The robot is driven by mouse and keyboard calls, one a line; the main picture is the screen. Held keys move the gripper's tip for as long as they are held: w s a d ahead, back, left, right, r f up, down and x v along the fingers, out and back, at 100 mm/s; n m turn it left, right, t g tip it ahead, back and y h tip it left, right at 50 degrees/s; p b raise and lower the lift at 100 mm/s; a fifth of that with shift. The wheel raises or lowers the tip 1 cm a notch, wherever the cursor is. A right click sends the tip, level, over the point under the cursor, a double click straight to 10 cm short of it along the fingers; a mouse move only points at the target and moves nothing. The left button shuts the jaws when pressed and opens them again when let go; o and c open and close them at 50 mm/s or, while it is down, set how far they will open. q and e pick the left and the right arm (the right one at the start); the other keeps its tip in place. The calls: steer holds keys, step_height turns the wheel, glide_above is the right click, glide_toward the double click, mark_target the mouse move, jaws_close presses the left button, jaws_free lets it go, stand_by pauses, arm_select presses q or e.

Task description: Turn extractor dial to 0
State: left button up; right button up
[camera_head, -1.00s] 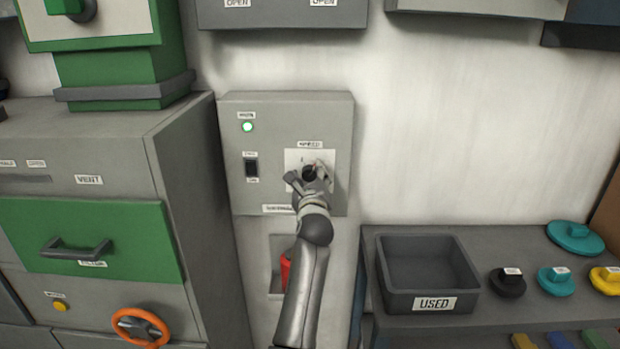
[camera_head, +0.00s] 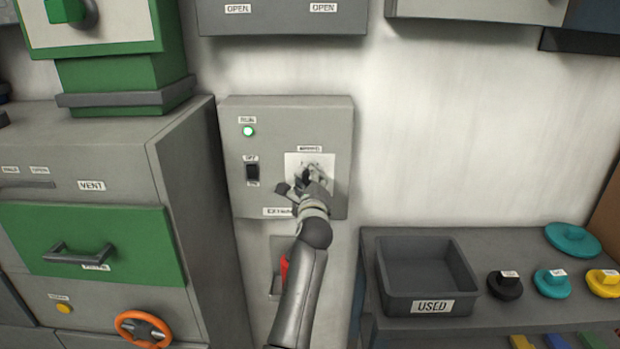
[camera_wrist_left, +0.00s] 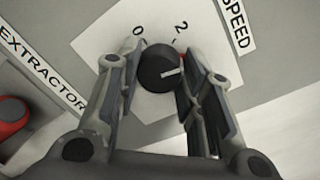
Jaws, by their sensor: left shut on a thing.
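The extractor's dial (camera_wrist_left: 158,68) is a round black knob on a white plate (camera_wrist_left: 95,40). In the left wrist view its white pointer line slants toward the right finger; the plate's "0" is at the knob's upper left and "2" at its upper right. My left gripper (camera_head: 307,174) is at the dial on the grey extractor box (camera_head: 237,192). In the left wrist view my left gripper (camera_wrist_left: 160,85) has one finger on each side of the knob, shut on it. In the head view the fingers partly hide the dial. My right gripper is out of view.
The box has a lit green lamp (camera_head: 248,131) and a black switch (camera_head: 252,172). A grey cabinet with a green drawer (camera_head: 130,238) stands left. A shelf right holds an open grey bin (camera_head: 432,306) and several knobs. A red thing (camera_head: 284,268) is below the box.

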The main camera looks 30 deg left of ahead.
arm_select(q)
steer(key=n+h+p, duration=0.1)
steer(key=n+p, duration=0.1)
steer(key=n, duration=0.6)
steer(key=shift+n, duration=0.4)
steer(key=n, duration=0.5)
steer(key=shift+a+h, duration=0.1)
steer(key=shift+h, duration=0.2)
steer(key=n, duration=0.5)
steer(key=shift+s+t, duration=0.1)
steer(key=shift+t, duration=0.2)
steer(key=shift+f, duration=0.1)
steer(key=o, duration=1)
steer(key=shift+p, duration=0.3)
steer(key=shift+o, duration=0.2)
